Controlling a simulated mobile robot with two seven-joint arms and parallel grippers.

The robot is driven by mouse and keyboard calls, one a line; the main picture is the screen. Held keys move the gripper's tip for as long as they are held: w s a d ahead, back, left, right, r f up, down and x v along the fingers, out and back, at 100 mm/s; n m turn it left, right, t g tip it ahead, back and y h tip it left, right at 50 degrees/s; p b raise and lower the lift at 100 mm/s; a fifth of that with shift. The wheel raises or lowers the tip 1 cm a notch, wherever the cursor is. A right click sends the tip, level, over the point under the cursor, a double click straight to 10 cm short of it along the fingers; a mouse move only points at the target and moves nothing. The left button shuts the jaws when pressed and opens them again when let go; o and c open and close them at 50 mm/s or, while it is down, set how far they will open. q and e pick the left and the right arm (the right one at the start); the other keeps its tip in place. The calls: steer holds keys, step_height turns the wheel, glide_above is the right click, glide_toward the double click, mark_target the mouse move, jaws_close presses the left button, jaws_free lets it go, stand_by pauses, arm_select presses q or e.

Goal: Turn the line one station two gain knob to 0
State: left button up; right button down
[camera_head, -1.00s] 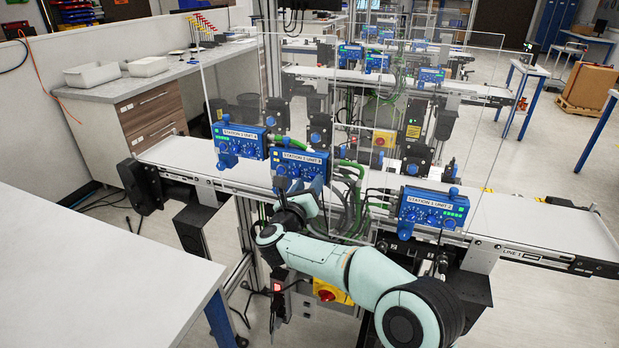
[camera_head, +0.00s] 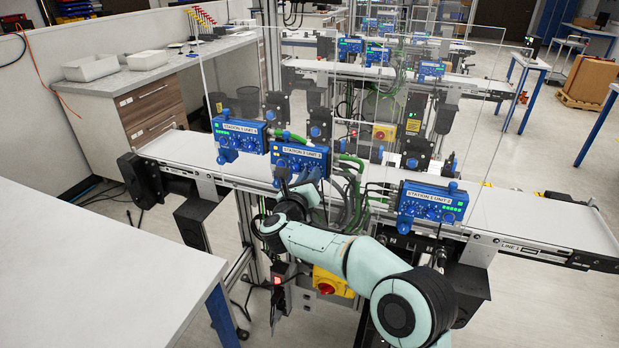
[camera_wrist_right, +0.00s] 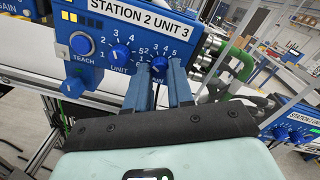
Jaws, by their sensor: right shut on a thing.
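The station two box (camera_head: 301,158) is a blue sensor housing on the near rail of the line one belt. In the right wrist view its label reads "STATION 2 UNIT 3" (camera_wrist_right: 140,10). The gain knob (camera_wrist_right: 159,62) is the small blue dial at its right end, with printed numbers around it. My right gripper (camera_wrist_right: 159,72) is shut on this knob, one finger on each side; it also shows in the head view (camera_head: 297,186). The fingers hide the lower part of the dial, and I cannot tell its exact setting. My left gripper is out of view.
The unit knob (camera_wrist_right: 120,55) sits just left of the gain knob. Other blue boxes flank it: one on the left (camera_head: 240,135) and the station one box (camera_head: 432,203) on the right. Green hoses (camera_head: 350,165) and clear panels stand close by. A white table (camera_head: 90,260) lies at the left front.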

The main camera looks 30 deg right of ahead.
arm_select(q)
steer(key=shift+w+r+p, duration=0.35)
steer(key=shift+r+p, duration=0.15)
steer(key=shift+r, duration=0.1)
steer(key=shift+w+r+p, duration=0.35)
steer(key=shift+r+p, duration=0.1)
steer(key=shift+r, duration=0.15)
arm_select(e)
steer(key=shift+r+n, duration=0.15)
steer(key=shift+n, duration=5.45)
steer(key=c, duration=1)
jaws_free()
